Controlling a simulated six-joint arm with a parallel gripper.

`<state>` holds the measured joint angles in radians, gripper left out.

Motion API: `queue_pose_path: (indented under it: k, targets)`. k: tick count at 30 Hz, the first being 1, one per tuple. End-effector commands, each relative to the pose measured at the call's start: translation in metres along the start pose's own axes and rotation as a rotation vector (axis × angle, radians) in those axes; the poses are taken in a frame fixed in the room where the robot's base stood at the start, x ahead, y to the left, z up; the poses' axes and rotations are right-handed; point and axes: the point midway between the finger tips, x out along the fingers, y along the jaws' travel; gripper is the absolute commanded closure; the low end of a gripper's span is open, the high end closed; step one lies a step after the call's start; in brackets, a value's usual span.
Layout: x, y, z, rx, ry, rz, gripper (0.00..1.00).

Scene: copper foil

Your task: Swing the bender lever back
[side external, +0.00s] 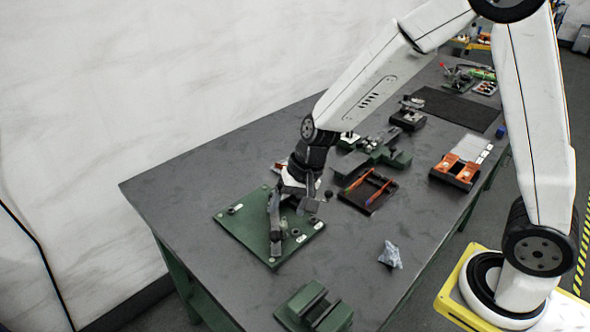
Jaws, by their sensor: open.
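The bender is a green base plate (240,225) with small dark fittings and white labels, lying on the grey bench at the left. A long grey bar that looks like the bender lever (274,218) stands over the plate, running toward the front. My gripper (298,202) is over the right part of the plate, close to this bar. Its jaws are open. The view is small, so I cannot tell whether a jaw touches the lever. The arm's wrist hides part of the plate's far edge.
A green block fixture (315,310) sits at the front edge. A crumpled foil piece (390,255) lies right of the plate. A dark tray with orange-handled tools (368,190), a green machine (372,155) and an orange holder (455,172) stand farther back. Bare bench lies between.

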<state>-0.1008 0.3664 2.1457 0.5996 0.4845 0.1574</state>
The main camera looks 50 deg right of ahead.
Motion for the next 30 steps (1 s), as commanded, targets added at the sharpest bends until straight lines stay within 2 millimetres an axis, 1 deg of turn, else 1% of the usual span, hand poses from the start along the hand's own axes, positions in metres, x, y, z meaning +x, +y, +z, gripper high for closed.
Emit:
queue_pose_path:
  k: [7,13,17,30]
  targets:
    - [0.002,-0.001,0.000,0.004,-0.002,-0.002,0.27]
    - [0.010,-0.001,0.000,0.002,-0.001,-0.001,0.27]
    - [0.021,0.000,0.000,0.002,-0.003,0.000,0.27]
    - [0.065,0.000,0.000,0.001,-0.002,0.000,0.27]
